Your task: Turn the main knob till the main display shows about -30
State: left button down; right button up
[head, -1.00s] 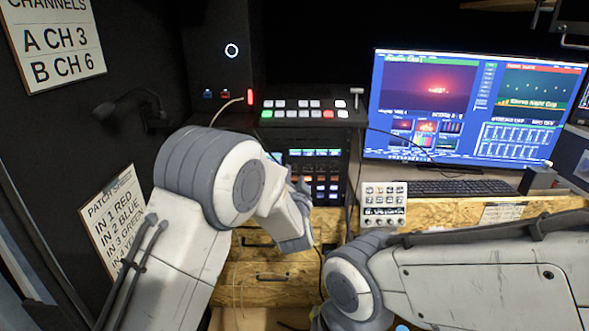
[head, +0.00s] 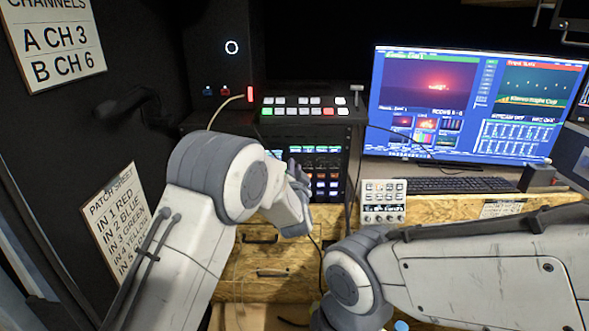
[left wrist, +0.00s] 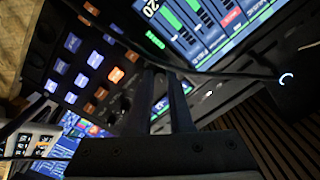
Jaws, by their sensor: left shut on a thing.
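My left gripper (left wrist: 160,72) reaches to the rack panel and is shut at the main knob, which is dark and mostly hidden between the fingertips. In the head view the left gripper (head: 294,186) is in front of the rack, its tips hidden by the hand. The main display (left wrist: 215,25) is lit, with green bars and a large "20" at its cut-off corner; any sign before it is out of view. It also shows in the head view (head: 322,150), too small to read. My right gripper is out of view; only its arm shows.
Rows of lit buttons (left wrist: 88,68) sit beside the fingers, and a dark cable crosses near the tips. A switcher (head: 305,108) stands on the rack. A small control box (head: 383,200), a keyboard (head: 450,186) and a monitor (head: 465,100) are to the right.

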pick_arm(q)
jog(key=shift+n+b, duration=7.45)
jog(key=shift+n, duration=0.45)
jog(key=c, duration=0.8)
grip_release()
jog(key=s+b, duration=0.1)
jog(key=s, duration=0.9)
jog(key=shift+s, duration=0.3)
